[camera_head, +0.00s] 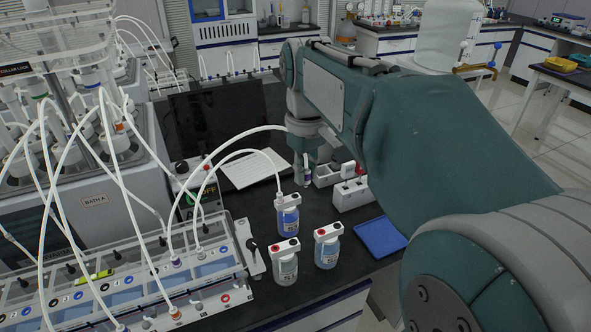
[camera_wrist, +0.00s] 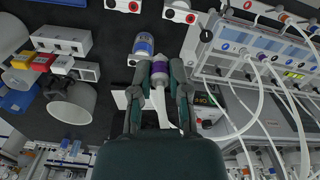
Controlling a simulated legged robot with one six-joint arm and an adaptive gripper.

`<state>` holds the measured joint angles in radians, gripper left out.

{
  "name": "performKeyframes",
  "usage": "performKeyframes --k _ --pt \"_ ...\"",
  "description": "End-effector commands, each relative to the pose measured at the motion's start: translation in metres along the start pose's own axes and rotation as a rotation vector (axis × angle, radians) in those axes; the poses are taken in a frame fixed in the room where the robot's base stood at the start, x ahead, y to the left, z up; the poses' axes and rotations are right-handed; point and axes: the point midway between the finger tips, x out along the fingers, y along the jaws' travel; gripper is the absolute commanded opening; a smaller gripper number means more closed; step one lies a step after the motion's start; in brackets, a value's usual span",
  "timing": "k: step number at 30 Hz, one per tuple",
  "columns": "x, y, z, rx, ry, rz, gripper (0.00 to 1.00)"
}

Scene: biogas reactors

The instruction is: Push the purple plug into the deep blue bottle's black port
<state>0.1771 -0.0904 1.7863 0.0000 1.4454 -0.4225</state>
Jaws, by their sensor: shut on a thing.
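The deep blue bottle (camera_head: 288,222) stands upright on the dark bench with a white cap. In the wrist view the bottle (camera_wrist: 143,44) lies just above and left of my fingers. My gripper (camera_head: 306,172) is above and behind the bottle in the head view. It is shut on the purple plug (camera_wrist: 160,68), whose white tube trails off in an arc. The plug (camera_head: 307,178) shows below the fingers, apart from the bottle.
Two paler bottles (camera_head: 285,262) (camera_head: 327,246) with white caps stand in front of the blue one. A white block with red items (camera_head: 351,194) and a blue tray (camera_head: 380,237) are to the right. A tube-filled rack (camera_head: 195,268) lies left. A keyboard (camera_head: 255,170) is behind.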

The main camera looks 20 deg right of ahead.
Motion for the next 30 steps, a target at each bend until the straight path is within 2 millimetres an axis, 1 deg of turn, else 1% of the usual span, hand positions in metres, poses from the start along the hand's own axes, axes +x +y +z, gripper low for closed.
performKeyframes --k 30 --pt "0.000 0.045 -0.075 0.000 -0.001 0.000 0.01"
